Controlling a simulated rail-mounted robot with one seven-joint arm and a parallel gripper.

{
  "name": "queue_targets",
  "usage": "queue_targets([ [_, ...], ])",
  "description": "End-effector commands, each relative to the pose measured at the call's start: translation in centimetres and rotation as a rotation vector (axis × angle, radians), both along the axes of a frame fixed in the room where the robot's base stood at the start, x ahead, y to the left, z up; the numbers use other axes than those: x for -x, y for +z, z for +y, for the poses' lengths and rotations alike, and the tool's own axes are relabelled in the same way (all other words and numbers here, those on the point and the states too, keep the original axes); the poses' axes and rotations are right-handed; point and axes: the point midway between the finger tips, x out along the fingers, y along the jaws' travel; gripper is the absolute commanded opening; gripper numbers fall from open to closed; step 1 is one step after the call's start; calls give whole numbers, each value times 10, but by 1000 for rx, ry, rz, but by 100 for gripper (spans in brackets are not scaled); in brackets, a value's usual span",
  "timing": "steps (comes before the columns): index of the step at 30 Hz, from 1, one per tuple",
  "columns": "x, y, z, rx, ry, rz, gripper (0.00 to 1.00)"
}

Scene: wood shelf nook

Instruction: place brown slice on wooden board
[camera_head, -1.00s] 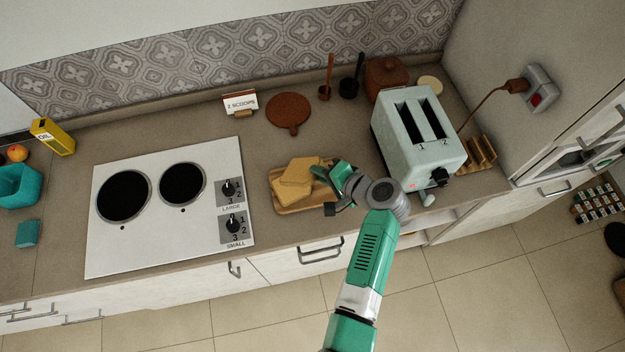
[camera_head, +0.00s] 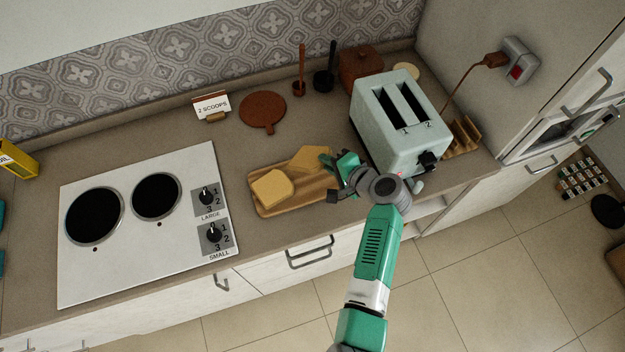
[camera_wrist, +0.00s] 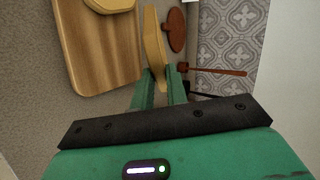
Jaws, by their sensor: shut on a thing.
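My gripper (camera_head: 335,166) is shut on a tan bread slice (camera_head: 308,157), gripping it by its right edge above the right end of the wooden board (camera_head: 325,185). The wrist view shows this slice (camera_wrist: 153,45) edge-on between my gripper's fingertips (camera_wrist: 158,84), beside the board (camera_wrist: 112,60). I cannot tell whether the held slice touches the board. A second tan slice (camera_head: 271,188) lies flat on the board's left part; its edge shows in the wrist view (camera_wrist: 108,4).
A pale toaster (camera_head: 396,120) stands just right of my gripper, with a wooden rack (camera_head: 464,137) beyond it. A cooktop (camera_head: 135,225) is on the left. A round brown board (camera_head: 263,110), a sign (camera_head: 212,105) and a brown canister (camera_head: 360,67) stand behind.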

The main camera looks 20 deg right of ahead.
Motion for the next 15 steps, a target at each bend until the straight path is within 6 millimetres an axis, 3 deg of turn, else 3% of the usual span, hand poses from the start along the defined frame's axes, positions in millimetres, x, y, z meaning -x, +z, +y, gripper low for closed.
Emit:
queue_targets([
  [1, 0, -18, 0, 0, 0, 0, 6],
  [6, 0, -42, 0, 0, 1, 0, 6],
  [15, 0, -44, 0, 1, 0, -1, 6],
])
